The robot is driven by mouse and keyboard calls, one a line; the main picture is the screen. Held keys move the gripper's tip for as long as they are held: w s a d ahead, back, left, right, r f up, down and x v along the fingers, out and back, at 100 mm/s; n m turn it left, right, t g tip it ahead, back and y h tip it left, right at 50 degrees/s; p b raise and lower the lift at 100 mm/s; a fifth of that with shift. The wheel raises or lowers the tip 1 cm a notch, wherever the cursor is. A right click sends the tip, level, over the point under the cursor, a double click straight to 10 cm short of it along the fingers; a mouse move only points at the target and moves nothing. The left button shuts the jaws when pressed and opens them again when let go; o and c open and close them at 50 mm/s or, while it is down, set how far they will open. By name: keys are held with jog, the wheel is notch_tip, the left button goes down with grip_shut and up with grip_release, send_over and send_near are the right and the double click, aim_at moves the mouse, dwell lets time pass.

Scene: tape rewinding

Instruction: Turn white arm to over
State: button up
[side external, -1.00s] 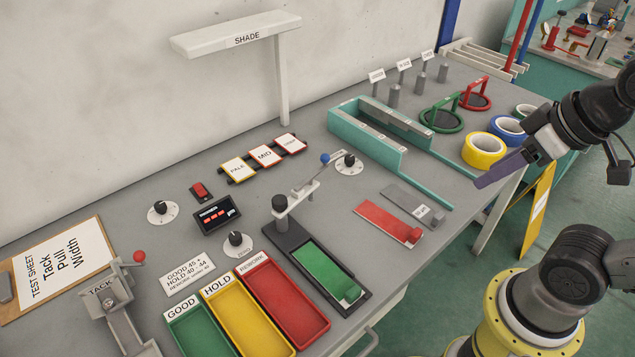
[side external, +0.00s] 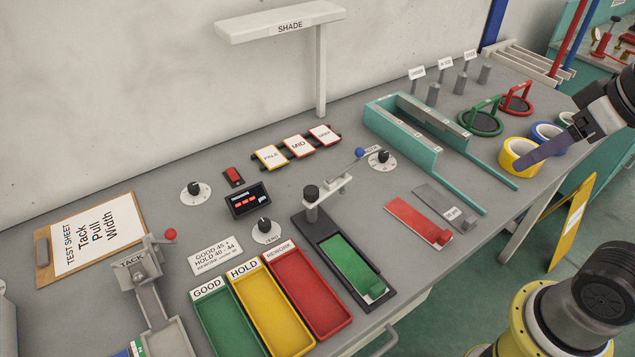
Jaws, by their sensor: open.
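The white arm (side external: 334,186) is a flat bar on a dark post at the back end of a black fixture (side external: 325,225). It points up and right, away from the green pad (side external: 352,264), and ends in a thin rod with a blue ball (side external: 359,153) beside a small label I cannot read clearly. My gripper (side external: 520,164) is at the right, well apart from the arm, in front of the yellow tape roll (side external: 508,158). Its purple fingers point left; they overlap, so the gap is hidden. It holds nothing that I can see.
A dial (side external: 381,160) stands close to the blue ball. Red (side external: 417,222) and grey plates lie right of the fixture, with a teal rail (side external: 405,138) behind. Green, yellow and red trays (side external: 315,300) lie left. A shade post (side external: 321,75) rises at the back.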

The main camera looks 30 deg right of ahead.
jog(key=w+a+r+g, duration=0.1)
jog(key=w+a+r, duration=0.1)
jog(key=w+r, duration=0.55)
jog(key=n+g, duration=0.3)
jog(key=g, duration=0.1)
send_over(311, 189)
notch_tip(311, 189, down, 11)
notch_tip(311, 189, down, 13)
jog(key=shift+f, duration=0.1)
grip_shut()
